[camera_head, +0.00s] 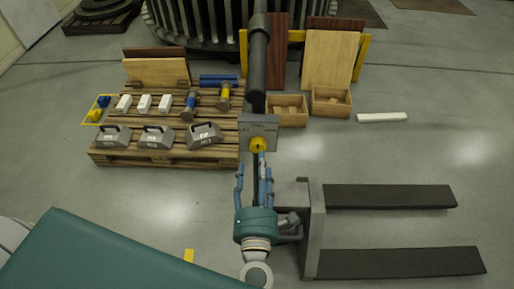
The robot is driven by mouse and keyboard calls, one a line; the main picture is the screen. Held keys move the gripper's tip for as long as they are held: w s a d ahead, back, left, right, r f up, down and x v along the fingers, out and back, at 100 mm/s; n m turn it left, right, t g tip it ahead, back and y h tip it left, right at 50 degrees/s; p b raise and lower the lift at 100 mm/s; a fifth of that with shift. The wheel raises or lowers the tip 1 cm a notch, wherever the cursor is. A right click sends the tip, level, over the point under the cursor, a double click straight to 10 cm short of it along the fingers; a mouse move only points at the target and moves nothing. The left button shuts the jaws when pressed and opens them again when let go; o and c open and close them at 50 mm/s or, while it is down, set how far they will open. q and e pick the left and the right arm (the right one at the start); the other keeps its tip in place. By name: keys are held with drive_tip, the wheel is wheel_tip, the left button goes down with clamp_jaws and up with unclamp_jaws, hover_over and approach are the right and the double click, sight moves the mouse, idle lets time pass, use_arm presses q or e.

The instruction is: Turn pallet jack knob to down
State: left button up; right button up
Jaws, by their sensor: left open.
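The yellow round knob (258,145) sits on the lower part of a grey plate (247,128) with small dark markings I cannot read. The plate is on the dark upright handle (258,70) of the pallet jack (316,235). My left gripper (255,174) is open, with its blue fingers pointing up the picture towards the knob. One finger appears just below the knob; I cannot tell whether it touches. The knob's exact turn position is too small to read. My right gripper is not in view.
Two dark forks (390,196) extend to the right. A wooden pallet (165,160) holding weights, white blocks and blue tools stands at the left. Two wooden boxes (331,112) stand behind the plate to the right. A white bar (382,117) lies on otherwise clear floor.

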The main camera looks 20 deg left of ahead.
sight(258, 149)
use_arm(q)
drive_tip(key=x, duration=0.5)
drive_tip(key=shift+p, duration=0.4)
drive_tip(key=shift+w+a, duration=0.2)
drive_tip(key=shift+w, duration=0.45)
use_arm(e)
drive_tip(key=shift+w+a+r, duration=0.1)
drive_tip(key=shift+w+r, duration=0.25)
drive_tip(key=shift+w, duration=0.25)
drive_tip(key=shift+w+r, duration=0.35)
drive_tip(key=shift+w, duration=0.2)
use_arm(q)
drive_tip(key=shift+c, duration=0.5)
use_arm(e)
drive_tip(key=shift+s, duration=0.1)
use_arm(q)
drive_tip(key=c, duration=1)
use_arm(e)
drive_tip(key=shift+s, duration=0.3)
